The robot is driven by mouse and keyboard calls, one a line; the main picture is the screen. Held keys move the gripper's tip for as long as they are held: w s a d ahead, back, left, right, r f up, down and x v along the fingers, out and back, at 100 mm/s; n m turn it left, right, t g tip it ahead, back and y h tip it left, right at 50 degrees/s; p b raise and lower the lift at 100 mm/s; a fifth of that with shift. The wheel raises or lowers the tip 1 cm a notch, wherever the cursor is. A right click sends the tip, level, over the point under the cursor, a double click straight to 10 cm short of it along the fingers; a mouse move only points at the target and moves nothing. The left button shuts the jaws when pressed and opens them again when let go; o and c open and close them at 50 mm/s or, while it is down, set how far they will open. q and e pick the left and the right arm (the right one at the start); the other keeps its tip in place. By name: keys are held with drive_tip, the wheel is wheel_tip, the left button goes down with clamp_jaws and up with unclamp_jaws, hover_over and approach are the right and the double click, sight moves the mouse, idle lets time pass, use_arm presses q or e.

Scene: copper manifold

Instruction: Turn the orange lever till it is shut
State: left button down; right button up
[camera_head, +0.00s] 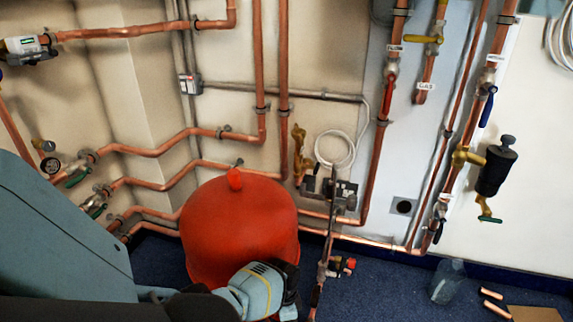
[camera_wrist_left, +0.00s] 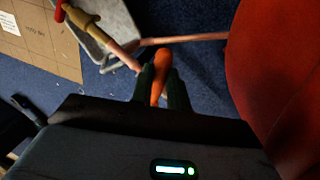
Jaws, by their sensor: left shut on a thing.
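The orange lever (camera_wrist_left: 161,62) shows in the left wrist view as a short rounded handle. It sits between the two dark fingers of my left gripper (camera_wrist_left: 162,80), which are shut on it. Copper pipe runs just beyond the lever; the lever's pivot is hard to make out. In the head view my left gripper (camera_head: 288,290) is low in the middle, in front of the red vessel. The lever is hidden there by the gripper and wrist. My right gripper is in neither view.
The big red vessel (camera_head: 240,225) stands close beside my left gripper and fills the wrist view's right side. A vertical pipe with a red-handled valve (camera_head: 345,264) stands just right of the gripper. A clear container (camera_head: 447,281) and cut copper pieces (camera_head: 495,305) lie on the blue floor.

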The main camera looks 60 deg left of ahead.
use_arm(q)
drive_tip(key=c, duration=1.3)
unclamp_jaws()
drive_tip(key=shift+c, duration=0.2)
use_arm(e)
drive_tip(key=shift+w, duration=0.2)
use_arm(q)
drive_tip(key=shift+r, duration=0.1)
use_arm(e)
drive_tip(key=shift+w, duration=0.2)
